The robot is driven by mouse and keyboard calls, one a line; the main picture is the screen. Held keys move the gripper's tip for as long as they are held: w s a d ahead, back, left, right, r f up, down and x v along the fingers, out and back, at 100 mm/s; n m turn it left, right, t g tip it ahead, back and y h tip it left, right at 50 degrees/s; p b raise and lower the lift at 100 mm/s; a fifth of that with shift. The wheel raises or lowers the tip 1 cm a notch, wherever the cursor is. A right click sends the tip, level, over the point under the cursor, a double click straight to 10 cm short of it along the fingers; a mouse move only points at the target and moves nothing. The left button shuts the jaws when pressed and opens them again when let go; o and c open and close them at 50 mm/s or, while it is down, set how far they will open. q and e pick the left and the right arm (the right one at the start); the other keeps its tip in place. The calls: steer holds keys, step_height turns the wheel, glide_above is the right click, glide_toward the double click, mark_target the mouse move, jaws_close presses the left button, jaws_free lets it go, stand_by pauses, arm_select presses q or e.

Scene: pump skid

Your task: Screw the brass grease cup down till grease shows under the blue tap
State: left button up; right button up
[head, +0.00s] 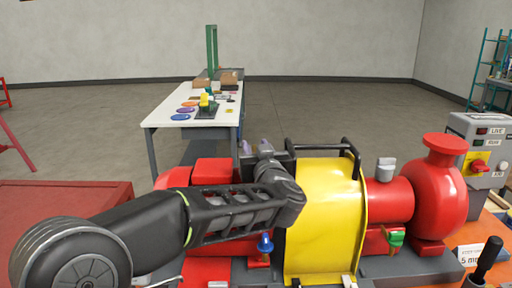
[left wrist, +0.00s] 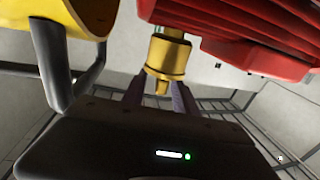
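The brass grease cup (left wrist: 166,58) shows in the left wrist view, below a red finned casing (left wrist: 245,30). My left gripper (left wrist: 158,90) is at the cup, its two purple fingers apart, one towards each side of the cup's lower end. I see no clear grip on it. In the head view my left gripper (head: 257,147) is behind the black wrist, at the back of the pump set, and the cup is hidden there. The blue tap (head: 265,243) is at the front, below my left arm. No grease can be made out under it. My right gripper is out of view.
A yellow guard (head: 325,222) with black bars stands right of my wrist. A red pump (head: 437,190) and a grey control box (head: 480,150) are further right. A white table (head: 165,110) with small items stands behind. A red surface (head: 60,208) is at left.

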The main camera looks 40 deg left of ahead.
arm_select(q)
steer(key=shift+c, duration=0.4)
jaws_close()
steer(key=shift+s+m+t+h, duration=0.1)
steer(key=shift+m+t+h, duration=0.3)
steer(key=shift+t+h, duration=0.1)
steer(key=shift+m+t+h+b, duration=0.5)
steer(key=shift+h+b, duration=0.1)
steer(key=shift+b, duration=0.1)
steer(key=m+t+h+b, duration=0.1)
steer(key=m+h+b, duration=0.1)
steer(key=b, duration=0.3)
steer(key=f+m+t+h+b, duration=0.1)
steer(key=m+t+h+b, duration=0.1)
steer(key=b, duration=0.3)
steer(key=shift+f+h+b, duration=0.15)
steer(key=shift+h+b, duration=0.25)
steer(key=shift+h, duration=0.3)
steer(key=m+h+b, duration=0.1)
steer(key=h+b, duration=0.1)
steer(key=b, duration=0.3)
steer(key=m+h+b, duration=0.1)
steer(key=h+b, duration=0.1)
steer(key=b, duration=0.3)
steer(key=shift+r+m+t, duration=0.4)
steer(key=shift+r+h+b, duration=0.25)
steer(key=shift+h+b, duration=0.05)
steer(key=shift+b, duration=0.2)
